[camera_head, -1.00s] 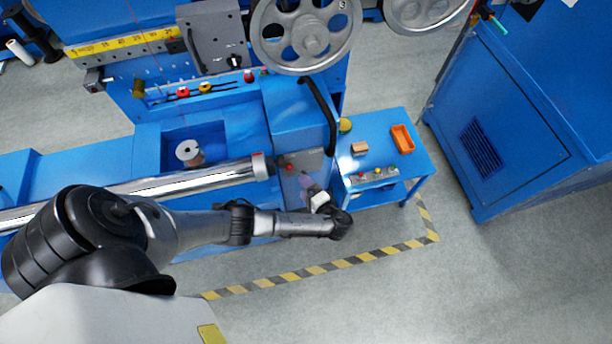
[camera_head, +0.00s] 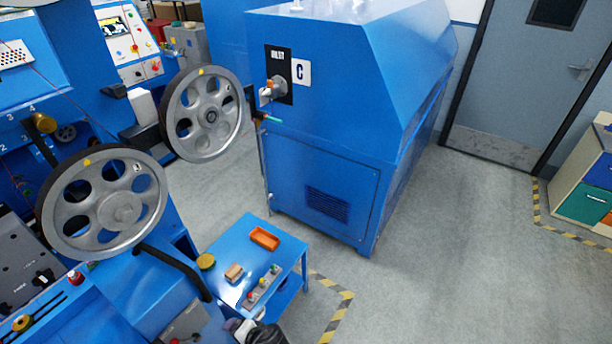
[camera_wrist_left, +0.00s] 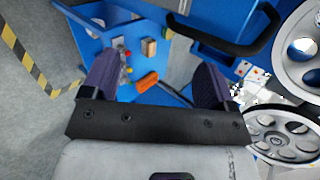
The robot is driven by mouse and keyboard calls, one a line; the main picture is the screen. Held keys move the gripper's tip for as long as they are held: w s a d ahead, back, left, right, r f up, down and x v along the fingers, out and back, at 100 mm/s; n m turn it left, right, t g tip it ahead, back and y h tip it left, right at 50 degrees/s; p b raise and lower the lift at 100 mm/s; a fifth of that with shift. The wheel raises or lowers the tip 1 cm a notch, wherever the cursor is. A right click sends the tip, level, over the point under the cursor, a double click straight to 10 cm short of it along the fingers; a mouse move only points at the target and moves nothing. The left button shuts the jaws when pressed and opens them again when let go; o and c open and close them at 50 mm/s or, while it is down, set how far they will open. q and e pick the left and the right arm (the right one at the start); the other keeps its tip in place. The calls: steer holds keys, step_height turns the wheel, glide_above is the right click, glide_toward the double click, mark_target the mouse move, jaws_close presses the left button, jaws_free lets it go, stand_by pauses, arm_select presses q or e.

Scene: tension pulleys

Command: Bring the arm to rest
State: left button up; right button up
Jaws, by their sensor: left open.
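My left gripper (camera_wrist_left: 157,64) shows in the left wrist view with its two dark purple fingers spread wide apart. Nothing is held between them. Beyond the fingers is the small blue table. In the head view only a dark part of my left arm's end (camera_head: 258,332) shows at the bottom edge, beside the near end of that table. The rest of that arm is out of the frame. My right gripper is in neither view.
The blue table (camera_head: 232,255) holds an orange tray (camera_head: 265,238), a tan block (camera_head: 234,272) and a button strip (camera_head: 262,288). Two grey spoked pulleys (camera_head: 108,205) (camera_head: 203,115) and a black handle (camera_head: 178,268) stand left. A blue cabinet (camera_head: 320,205) stands behind.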

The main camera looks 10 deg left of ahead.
arm_select(q)
steer(key=s+d+r+t+h, duration=0.15)
steer(key=d+r+h, duration=0.25)
steer(key=r, duration=0.4)
steer(key=s+d+r+t+h, duration=0.1)
steer(key=d+r+t+h, duration=0.3)
steer(key=r, duration=0.3)
steer(key=s+a+r+n+g+h, duration=0.1)
steer(key=s+a, duration=0.1)
steer(key=s, duration=0.4)
steer(key=s+a+r+n+g+h, duration=0.1)
steer(key=s+a+n, duration=0.15)
steer(key=s, duration=0.35)
steer(key=s+a+f+g+p, duration=0.1)
steer(key=s+f+g, duration=0.3)
steer(key=s, duration=0.7)
step_height(320, 180, up, 21)
steer(key=t+p, duration=0.1)
steer(key=p, duration=2.1)
steer(key=shift+w, duration=0.35)
steer(key=shift+f, duration=0.1)
